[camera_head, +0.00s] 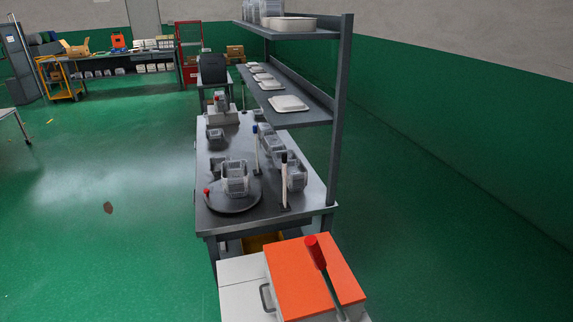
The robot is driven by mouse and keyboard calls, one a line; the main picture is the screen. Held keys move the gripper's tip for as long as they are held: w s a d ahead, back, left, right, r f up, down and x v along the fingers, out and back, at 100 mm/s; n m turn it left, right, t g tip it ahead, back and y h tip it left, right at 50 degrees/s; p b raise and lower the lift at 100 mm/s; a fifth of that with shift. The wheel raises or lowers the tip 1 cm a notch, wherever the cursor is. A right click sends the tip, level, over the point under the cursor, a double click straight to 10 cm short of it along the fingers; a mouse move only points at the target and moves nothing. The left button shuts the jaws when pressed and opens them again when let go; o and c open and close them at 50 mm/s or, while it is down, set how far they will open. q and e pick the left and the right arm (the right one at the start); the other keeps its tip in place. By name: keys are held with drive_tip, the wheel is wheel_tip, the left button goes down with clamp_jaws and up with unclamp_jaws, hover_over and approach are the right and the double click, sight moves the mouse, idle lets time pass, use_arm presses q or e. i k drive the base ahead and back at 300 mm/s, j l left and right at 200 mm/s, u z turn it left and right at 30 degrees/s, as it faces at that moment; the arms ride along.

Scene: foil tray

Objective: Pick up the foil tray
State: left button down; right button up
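Several shallow, pale trays lie in a row on the middle shelf of the grey rack; the nearest pale tray (289,103) is near the shelf's front end. A larger pale tray (290,23) sits on the top shelf. I cannot tell for certain which of these is the foil tray. Clear containers (235,178) stand on a dark round plate on the workbench, and more clear containers (295,175) stand along the bench's right side. Neither of my grippers shows in the head view.
The dark workbench (222,222) stands under the rack (340,110). An orange-topped box (290,275) with a red-handled lever (314,250) is at the near end. Green floor (100,240) is open to the left. A cluttered table (100,78) is far back.

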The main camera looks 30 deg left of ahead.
sight(215, 162)
drive_tip(key=z, duration=1.65)
drive_tip(key=i+l+z, duration=0.2)
drive_tip(key=i+z, duration=0.15)
drive_tip(key=i+l+z, duration=0.1)
drive_tip(key=i+z, duration=0.2)
drive_tip(key=i+j+u, duration=0.1)
drive_tip(key=i+u, duration=0.7)
drive_tip(key=i+l+u, duration=0.15)
drive_tip(key=i+u, duration=0.25)
drive_tip(key=i+j+u, duration=0.15)
drive_tip(key=i+u, duration=0.55)
drive_tip(key=u, duration=0.2)
drive_tip(key=i+l+u, duration=0.1)
drive_tip(key=i+u, duration=0.35)
drive_tip(key=i+j+u, duration=0.2)
drive_tip(key=i+u, duration=0.8)
drive_tip(key=i, duration=1)
drive_tip(key=i+u, duration=0.15)
drive_tip(key=i, duration=0.7)
drive_tip(key=i+l, duration=0.1)
drive_tip(key=i, duration=3.2)
drive_tip(key=j+u, duration=0.05)
drive_tip(key=j, duration=0.1)
